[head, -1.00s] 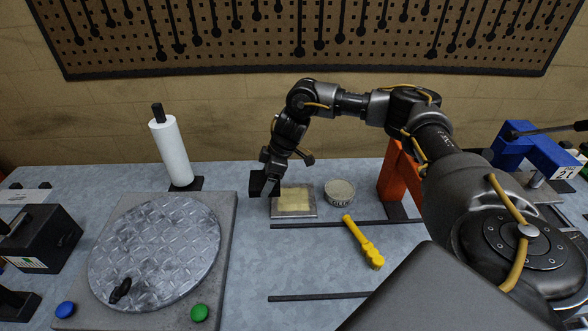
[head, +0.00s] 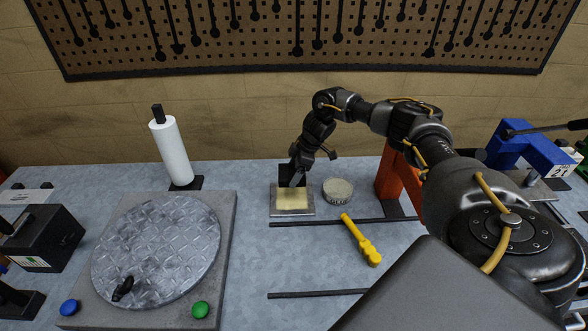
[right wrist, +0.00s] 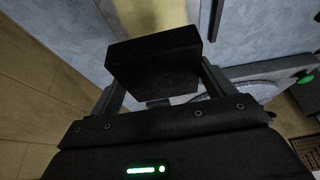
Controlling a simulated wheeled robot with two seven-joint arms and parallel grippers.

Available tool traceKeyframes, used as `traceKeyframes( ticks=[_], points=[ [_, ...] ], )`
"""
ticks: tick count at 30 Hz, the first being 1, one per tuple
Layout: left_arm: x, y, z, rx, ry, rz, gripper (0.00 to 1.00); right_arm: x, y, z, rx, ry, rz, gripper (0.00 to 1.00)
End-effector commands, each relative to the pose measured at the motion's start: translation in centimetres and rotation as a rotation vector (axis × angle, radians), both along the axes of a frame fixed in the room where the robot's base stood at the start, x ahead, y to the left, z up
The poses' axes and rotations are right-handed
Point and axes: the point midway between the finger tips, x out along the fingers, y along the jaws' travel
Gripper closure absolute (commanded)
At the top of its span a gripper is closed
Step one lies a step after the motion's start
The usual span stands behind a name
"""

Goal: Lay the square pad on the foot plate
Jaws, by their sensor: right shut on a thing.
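The black square pad (head: 288,172) is held in my right gripper (head: 297,178), above the back part of the foot plate. The pad looks tilted up; whether its lower edge touches the plate I cannot tell. In the right wrist view the pad (right wrist: 155,65) sits between the two fingers of the right gripper (right wrist: 162,92). The foot plate (head: 304,213) is a flat metal plate on the bench with a pale yellow square on top. Part of that yellow area (right wrist: 150,14) shows beyond the pad in the wrist view. My left gripper is not in view.
A round tin (head: 338,190) stands just right of the plate. A yellow-handled tool (head: 361,240) and dark rails (head: 340,223) lie in front. An orange stand (head: 398,180) is farther right. A turntable (head: 160,250) and a white roll (head: 171,152) are at left.

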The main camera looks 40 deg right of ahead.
Motion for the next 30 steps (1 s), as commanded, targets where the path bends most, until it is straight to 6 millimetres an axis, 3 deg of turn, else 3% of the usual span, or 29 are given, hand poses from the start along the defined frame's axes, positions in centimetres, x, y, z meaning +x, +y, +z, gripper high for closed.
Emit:
traceKeyframes(
  ticks=[18,30],
  points=[
    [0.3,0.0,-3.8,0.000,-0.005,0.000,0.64,0.0,0.1,-7.0,0.000,0.001,0.000,0.50],
    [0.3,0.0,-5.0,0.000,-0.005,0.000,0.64,0.0,0.0,-9.2,0.000,0.000,0.000,0.50]
  ],
)
